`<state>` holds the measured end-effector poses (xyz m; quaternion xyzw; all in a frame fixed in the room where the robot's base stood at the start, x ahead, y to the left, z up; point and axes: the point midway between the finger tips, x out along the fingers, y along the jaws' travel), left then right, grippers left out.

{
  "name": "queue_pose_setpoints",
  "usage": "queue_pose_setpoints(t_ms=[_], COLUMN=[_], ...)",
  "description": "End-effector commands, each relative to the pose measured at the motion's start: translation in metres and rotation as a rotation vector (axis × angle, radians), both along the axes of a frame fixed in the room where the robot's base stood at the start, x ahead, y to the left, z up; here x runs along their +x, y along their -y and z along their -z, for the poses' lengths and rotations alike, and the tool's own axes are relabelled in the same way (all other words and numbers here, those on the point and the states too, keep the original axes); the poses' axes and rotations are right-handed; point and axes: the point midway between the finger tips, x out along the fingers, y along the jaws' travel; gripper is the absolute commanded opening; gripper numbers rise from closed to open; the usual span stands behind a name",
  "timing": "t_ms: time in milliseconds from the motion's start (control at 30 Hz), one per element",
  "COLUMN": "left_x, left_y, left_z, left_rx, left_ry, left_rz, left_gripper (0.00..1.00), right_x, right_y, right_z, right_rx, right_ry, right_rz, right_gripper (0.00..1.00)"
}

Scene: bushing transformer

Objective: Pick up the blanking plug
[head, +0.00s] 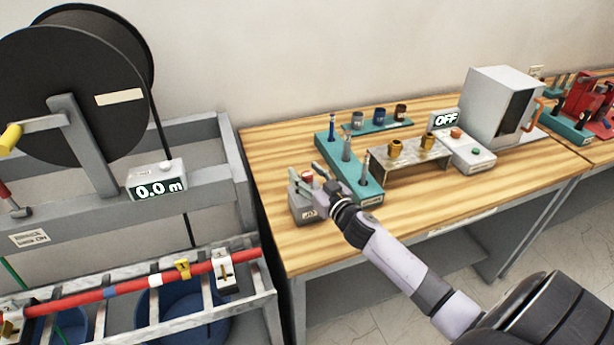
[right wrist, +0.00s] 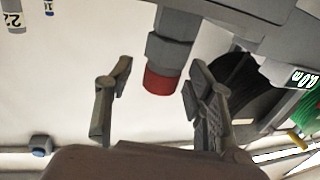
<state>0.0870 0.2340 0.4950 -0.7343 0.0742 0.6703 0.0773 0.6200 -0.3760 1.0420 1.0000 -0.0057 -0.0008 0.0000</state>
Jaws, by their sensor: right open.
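A grey part with a red end (right wrist: 160,82), which looks like the blanking plug, sits on a small grey block (head: 307,210) at the table's front left corner. Its red top also shows in the head view (head: 307,177). My right gripper (head: 310,174) is open around it. In the right wrist view, one finger is on each side of the red end, with a visible gap on both sides, so the fingers appear not to touch it. The gripper hides part of the block in the head view. My left gripper is not in view.
A teal rack (head: 368,190) with upright tools stands just right of the block. Behind are a teal tray (head: 385,125) of cups, a metal stand (head: 412,158) with brass parts, and a box reading OFF (head: 467,153). A cable reel (head: 60,90) stands at left.

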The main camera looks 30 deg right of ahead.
Motion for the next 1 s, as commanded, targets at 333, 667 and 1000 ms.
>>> queue_pose_setpoints(t_ms=[333,667,1000], left_x=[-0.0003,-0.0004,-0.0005], left_y=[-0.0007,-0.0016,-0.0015], left_z=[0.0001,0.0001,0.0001], left_rx=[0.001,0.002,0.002], left_ry=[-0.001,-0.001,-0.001], left_rz=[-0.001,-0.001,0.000], left_gripper=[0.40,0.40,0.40], right_x=[0.0008,0.0006,0.0006], right_y=[-0.0001,0.0000,0.0002], right_z=[0.0007,0.0007,0.0006], right_rx=[0.000,0.000,0.000], right_ry=[-0.001,-0.001,-0.001], right_rz=[0.000,0.000,0.001], right_gripper=[0.41,0.19,0.10])
